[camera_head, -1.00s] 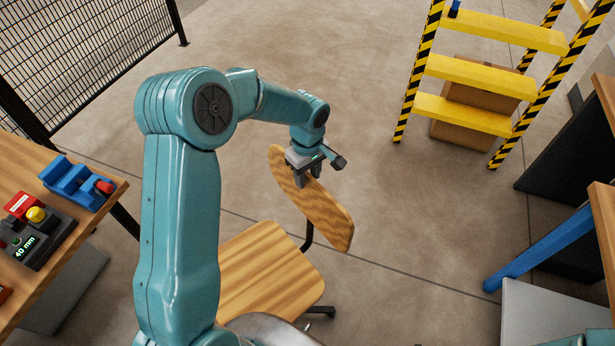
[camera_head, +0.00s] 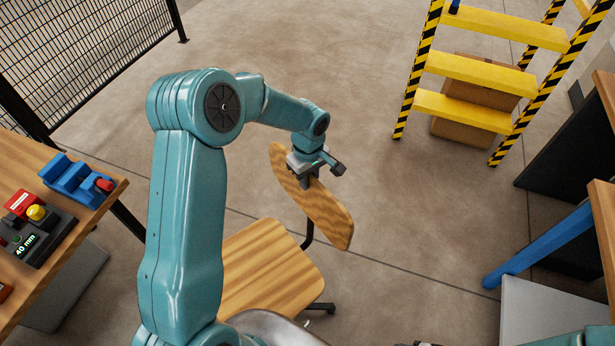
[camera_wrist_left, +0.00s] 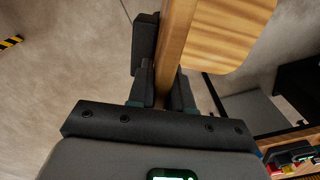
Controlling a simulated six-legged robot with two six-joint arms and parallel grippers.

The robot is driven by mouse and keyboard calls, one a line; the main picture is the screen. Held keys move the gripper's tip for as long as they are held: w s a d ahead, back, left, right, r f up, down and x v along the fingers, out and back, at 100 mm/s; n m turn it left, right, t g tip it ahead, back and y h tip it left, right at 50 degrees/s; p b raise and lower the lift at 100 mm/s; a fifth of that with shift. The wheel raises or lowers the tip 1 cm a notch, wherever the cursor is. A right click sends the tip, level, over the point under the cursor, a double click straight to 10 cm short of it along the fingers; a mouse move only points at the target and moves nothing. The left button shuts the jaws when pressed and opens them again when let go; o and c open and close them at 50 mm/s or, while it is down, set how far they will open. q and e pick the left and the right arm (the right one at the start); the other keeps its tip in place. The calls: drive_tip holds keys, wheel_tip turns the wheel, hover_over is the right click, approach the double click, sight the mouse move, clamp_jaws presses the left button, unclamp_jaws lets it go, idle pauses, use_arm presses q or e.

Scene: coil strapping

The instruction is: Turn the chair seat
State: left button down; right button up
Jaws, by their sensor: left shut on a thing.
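The chair has a striped wooden seat (camera_head: 265,270) and a curved wooden backrest (camera_head: 325,212) standing upright on a dark post. My left gripper (camera_head: 308,180) reaches over the backrest's top edge near its middle and is shut on it. In the left wrist view the backrest (camera_wrist_left: 176,40) runs up between the dark fingers (camera_wrist_left: 165,92), and the seat (camera_wrist_left: 225,35) shows beyond it to the right. My left arm hides the seat's left side.
A table (camera_head: 95,190) with a blue tool and a control box stands at the left. A yellow step ladder (camera_head: 475,75) stands at the back right before a cardboard box. A bench with a blue leg (camera_head: 540,250) is at the right. The floor behind the chair is clear.

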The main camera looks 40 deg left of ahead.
sight(322, 207)
use_arm(q)
drive_tip(key=s+d+m+b, duration=0.1)
drive_tip(key=d+b, duration=0.1)
drive_tip(key=s+d+m+b, duration=0.2)
drive_tip(key=d, duration=0.1)
drive_tip(key=s+d+m+b, duration=0.1)
drive_tip(key=d+m+b, duration=0.1)
drive_tip(key=shift+s+d+f, duration=0.2)
drive_tip(key=shift+s+f, duration=0.1)
drive_tip(key=shift+s, duration=0.05)
drive_tip(key=s+d+m+b, duration=0.4)
drive_tip(key=s+d+m, duration=0.1)
drive_tip(key=s, duration=0.4)
drive_tip(key=shift+s+d+r+m, duration=0.15)
drive_tip(key=shift+d+r+m, duration=0.1)
drive_tip(key=shift+m, duration=0.25)
drive_tip(key=c, duration=1.1)
unclamp_jaws()
drive_tip(key=shift+a, duration=0.1)
drive_tip(key=shift+r, duration=0.15)
wheel_tip(322, 207, up, 16)
drive_tip(key=shift+r+p, duration=0.1)
drive_tip(key=shift+p, duration=0.75)
